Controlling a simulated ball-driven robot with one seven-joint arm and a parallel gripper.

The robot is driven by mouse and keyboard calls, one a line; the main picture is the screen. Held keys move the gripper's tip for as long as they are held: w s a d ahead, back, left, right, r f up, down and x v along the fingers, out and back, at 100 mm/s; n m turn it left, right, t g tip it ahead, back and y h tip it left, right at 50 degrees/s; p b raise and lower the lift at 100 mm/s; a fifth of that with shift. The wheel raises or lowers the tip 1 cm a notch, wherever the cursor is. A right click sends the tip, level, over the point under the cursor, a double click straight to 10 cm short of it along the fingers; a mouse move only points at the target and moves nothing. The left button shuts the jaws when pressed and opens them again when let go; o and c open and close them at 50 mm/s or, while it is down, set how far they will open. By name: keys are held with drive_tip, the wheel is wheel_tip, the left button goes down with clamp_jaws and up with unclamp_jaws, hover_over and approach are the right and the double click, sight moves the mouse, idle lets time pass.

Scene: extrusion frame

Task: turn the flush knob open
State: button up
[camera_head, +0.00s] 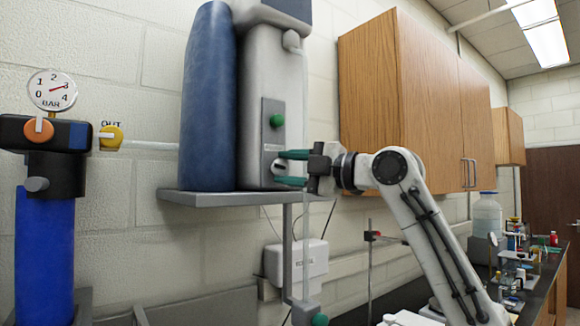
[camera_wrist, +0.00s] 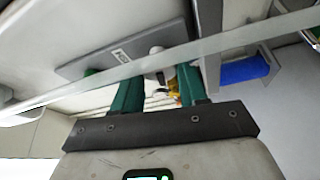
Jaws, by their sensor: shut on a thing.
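A tall white-grey unit (camera_head: 258,80) with a dark blue cylinder (camera_head: 208,95) beside it stands on a grey wall shelf. Its front carries a grey plate (camera_head: 267,132) with a green knob (camera_head: 276,121) on the upper part. A small pale knob (camera_head: 279,163) sits lower on the plate; I take it as the flush knob, but no label is readable. My gripper (camera_head: 281,168) has its green fingers above and below this lower knob, shut on it. In the wrist view, the gripper (camera_wrist: 157,84) points at the plate (camera_wrist: 125,50), with the pale knob (camera_wrist: 157,52) between the fingers.
A blue filter with a gauge (camera_head: 52,90) and yellow OUT fitting (camera_head: 111,138) is at left. The grey shelf (camera_head: 215,199) lies just below my gripper. A wooden cabinet (camera_head: 400,100) hangs to the right. A cluttered bench (camera_head: 520,265) is at lower right.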

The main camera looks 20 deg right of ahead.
drive_tip(key=shift+n+g+p, duration=0.35)
drive_tip(key=shift+n+g, duration=0.05)
drive_tip(key=shift+n, duration=0.6)
drive_tip(key=shift+f, duration=0.1)
drive_tip(key=o, duration=1)
drive_tip(key=b+v, duration=0.3)
drive_tip(key=v, duration=0.7)
drive_tip(key=shift+s, duration=0.35)
drive_tip(key=shift+d, duration=0.2)
